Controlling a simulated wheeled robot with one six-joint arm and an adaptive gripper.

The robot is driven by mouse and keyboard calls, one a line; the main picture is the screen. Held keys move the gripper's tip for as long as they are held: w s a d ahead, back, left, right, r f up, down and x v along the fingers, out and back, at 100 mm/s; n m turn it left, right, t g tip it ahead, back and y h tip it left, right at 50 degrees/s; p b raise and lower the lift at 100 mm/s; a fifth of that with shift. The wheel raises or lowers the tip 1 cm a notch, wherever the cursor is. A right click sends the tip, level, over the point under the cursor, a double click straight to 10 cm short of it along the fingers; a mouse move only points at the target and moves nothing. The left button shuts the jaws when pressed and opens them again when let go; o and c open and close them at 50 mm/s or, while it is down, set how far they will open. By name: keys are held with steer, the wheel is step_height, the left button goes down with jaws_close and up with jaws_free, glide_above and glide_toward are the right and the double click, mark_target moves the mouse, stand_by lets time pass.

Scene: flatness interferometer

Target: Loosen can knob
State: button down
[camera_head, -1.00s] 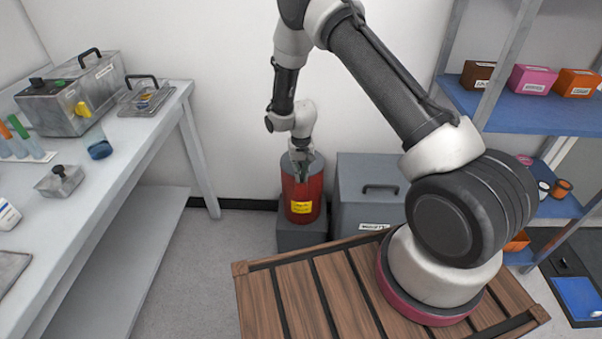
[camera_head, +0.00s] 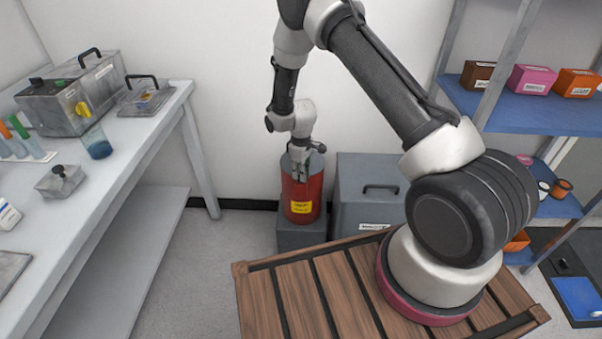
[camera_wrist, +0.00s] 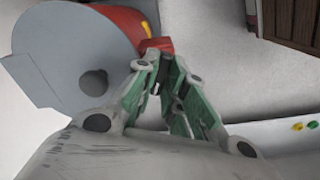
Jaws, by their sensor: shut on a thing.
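The red can (camera_head: 301,200) with a yellow label stands on a grey block against the back wall. In the wrist view, its grey lid (camera_wrist: 75,50) has a dark round spot. A red knob-like piece (camera_wrist: 156,45) shows at the lid's edge, right by my fingertips. My gripper (camera_head: 302,172) is at the top of the can. In the wrist view my gripper (camera_wrist: 166,66) has its green-sided fingers drawn together at the red piece. The fingertips partly hide the contact. The knob cannot be made out in the head view.
A grey lidded case (camera_head: 370,195) stands close to the right of the can. A lab bench (camera_head: 150,140) with instruments is at the left. A blue shelf unit (camera_head: 520,108) is at the right. A slatted wooden surface (camera_head: 290,300) lies in front.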

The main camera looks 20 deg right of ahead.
steer(key=shift+n, duration=2.1)
steer(key=c, duration=1.5)
jaws_free()
step_height(320, 180, up, 12)
